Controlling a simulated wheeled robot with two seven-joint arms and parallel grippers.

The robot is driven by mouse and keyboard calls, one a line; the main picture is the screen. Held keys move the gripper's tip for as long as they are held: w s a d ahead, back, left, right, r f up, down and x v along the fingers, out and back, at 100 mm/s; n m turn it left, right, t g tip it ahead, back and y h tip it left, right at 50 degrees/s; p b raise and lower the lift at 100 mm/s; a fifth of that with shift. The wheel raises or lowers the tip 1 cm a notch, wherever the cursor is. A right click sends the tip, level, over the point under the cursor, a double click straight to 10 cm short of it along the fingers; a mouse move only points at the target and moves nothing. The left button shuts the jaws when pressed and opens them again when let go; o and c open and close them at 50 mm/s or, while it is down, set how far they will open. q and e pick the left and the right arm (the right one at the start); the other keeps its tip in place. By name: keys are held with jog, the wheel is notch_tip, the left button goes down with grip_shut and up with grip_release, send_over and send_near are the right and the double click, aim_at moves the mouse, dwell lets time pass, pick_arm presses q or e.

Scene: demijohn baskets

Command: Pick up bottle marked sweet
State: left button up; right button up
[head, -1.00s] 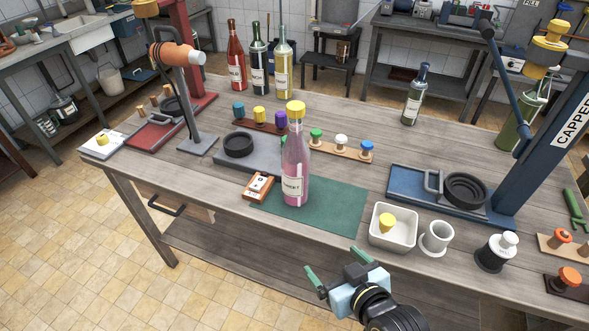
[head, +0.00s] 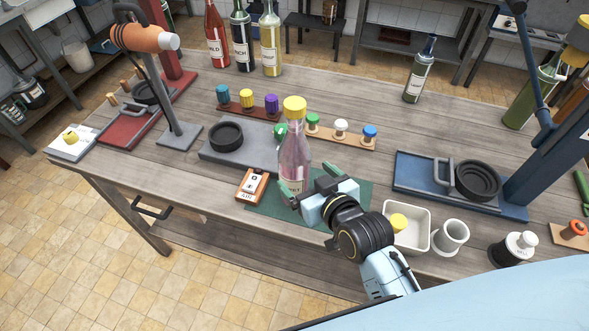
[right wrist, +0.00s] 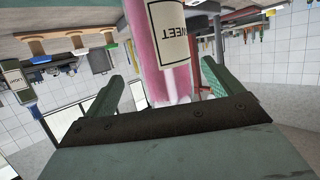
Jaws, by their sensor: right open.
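The pink bottle with the yellow cap (head: 295,150) stands upright on the green mat (head: 352,196). Its label reads "SWEET" in the right wrist view (right wrist: 172,35); in the head view the gripper partly hides it. My right gripper (head: 306,184) is at the bottle's near side, low down. It is open, with one green finger on each side of the bottle, as the right wrist view (right wrist: 163,72) also shows. The bottle is not gripped. My left gripper is not in view.
A white tray (head: 424,228) is right of my wrist. Other bottles (head: 271,45) stand at the back.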

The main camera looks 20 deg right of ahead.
aim_at(295, 167)
jog(key=shift+w+a, duration=0.25)
jog(key=shift+w, duration=0.45)
jog(key=x, duration=0.3)
jog(key=shift+w+a, duration=0.25)
jog(key=shift+w+f, duration=0.1)
jog(key=shift+w, duration=0.1)
jog(key=shift+c, duration=0.5)
grip_shut()
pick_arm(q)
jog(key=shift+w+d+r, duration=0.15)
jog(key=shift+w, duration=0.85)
pick_arm(e)
jog(key=shift+r, duration=0.25)
